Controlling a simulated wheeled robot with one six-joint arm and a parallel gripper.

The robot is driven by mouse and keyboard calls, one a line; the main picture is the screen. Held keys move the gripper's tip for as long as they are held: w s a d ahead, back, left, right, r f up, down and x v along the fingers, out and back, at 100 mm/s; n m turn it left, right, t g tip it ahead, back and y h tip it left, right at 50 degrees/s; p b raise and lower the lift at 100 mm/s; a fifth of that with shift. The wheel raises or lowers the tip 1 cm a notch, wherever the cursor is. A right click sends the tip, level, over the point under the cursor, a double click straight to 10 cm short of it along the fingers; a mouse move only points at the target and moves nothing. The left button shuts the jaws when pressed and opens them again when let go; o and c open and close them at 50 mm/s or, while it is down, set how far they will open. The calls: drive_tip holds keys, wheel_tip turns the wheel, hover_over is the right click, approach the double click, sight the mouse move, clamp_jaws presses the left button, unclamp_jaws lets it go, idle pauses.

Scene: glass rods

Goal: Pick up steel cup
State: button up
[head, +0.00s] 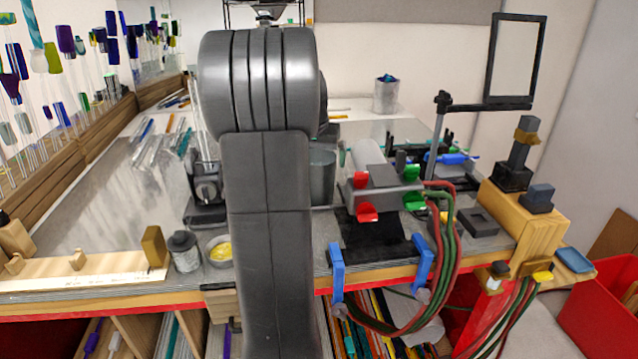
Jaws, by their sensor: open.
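A grey metal-looking cup (322,178) stands on the bench just right of my arm, which hides its left part. A lighter grey can (385,97) with blue bits in its top stands at the back of the bench. A small grey jar with a dark top (184,253) stands near the front edge, left of my arm. I cannot tell for sure which of these is the steel cup. My large grey arm fills the middle of the view. My gripper is not visible.
A torch (378,188) with red and green knobs and hoses sits right of the arm. A yellow-filled dish (219,250), a grey device (205,185) and a wooden rod rest (85,273) stand left. Glass rods (160,140) lie on the back left bench.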

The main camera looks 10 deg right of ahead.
drive_tip(key=shift+p+x, duration=0.8)
drive_tip(key=shift+x, duration=1.9)
drive_tip(key=shift+w+a+r, duration=0.1)
drive_tip(key=shift+w+a, duration=0.05)
drive_tip(key=shift+w, duration=0.05)
drive_tip(key=c, duration=1.7)
drive_tip(key=shift+w+r, duration=0.1)
drive_tip(key=shift+r, duration=0.05)
drive_tip(key=shift+c, duration=0.7)
